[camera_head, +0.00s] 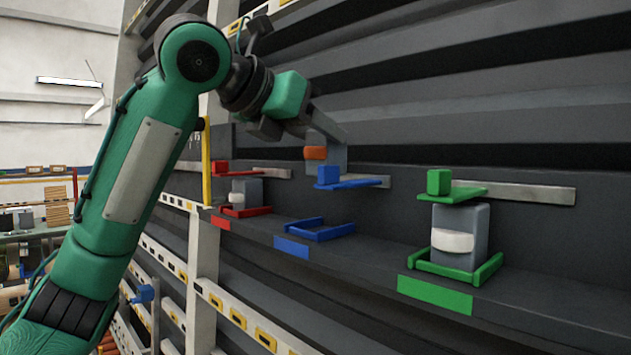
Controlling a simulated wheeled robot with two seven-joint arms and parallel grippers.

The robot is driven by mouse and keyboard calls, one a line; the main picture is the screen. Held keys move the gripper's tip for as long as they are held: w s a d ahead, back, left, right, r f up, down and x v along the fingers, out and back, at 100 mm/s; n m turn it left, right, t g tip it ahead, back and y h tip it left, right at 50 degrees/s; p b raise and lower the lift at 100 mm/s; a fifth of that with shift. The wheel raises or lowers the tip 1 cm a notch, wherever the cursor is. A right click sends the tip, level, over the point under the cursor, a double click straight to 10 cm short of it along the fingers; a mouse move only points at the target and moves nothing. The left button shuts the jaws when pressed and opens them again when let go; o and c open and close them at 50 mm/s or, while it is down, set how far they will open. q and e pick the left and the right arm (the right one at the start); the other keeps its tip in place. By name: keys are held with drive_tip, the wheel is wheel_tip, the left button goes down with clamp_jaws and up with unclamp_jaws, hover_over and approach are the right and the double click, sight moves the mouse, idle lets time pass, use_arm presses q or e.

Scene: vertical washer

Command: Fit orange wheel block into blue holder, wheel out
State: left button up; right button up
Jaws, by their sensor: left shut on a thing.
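The orange wheel block shows as an orange wheel (316,153) on a grey body (337,158). It is held just above the blue upper clamp, with the wheel facing left. My left gripper (328,131) comes down from the upper left and is shut on the block's top. The blue holder has an empty blue frame (320,231) on the shelf and a blue clamp (343,181) on a metal strip above it. I cannot tell whether the block touches the clamp or is behind it. My right gripper is not in view.
The red holder (245,211) at left and the green holder (455,270) at right each hold a grey block with a white wheel. Grey slatted panels stand behind the shelf (370,245). A yellow upright bar (206,165) stands left of the red holder.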

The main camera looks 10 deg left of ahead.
sight(316, 164)
use_arm(q)
drive_tip(key=f, duration=0.2)
drive_tip(key=f+p, duration=0.1)
drive_tip(key=shift+s+a+f, duration=0.25)
drive_tip(key=shift+s+f, duration=0.05)
drive_tip(key=shift+s, duration=0.05)
drive_tip(key=shift+w+d+f, duration=0.1)
drive_tip(key=shift+w+f, duration=0.05)
drive_tip(key=shift+f, duration=0.3)
wheel_tip(316, 164, down, 3)
drive_tip(key=shift+r+p, duration=0.2)
drive_tip(key=shift+p, duration=0.3)
drive_tip(key=shift+f, duration=0.45)
drive_tip(key=shift+f, duration=0.15)
drive_tip(key=o, duration=0.8)
drive_tip(key=shift+o, duration=0.2)
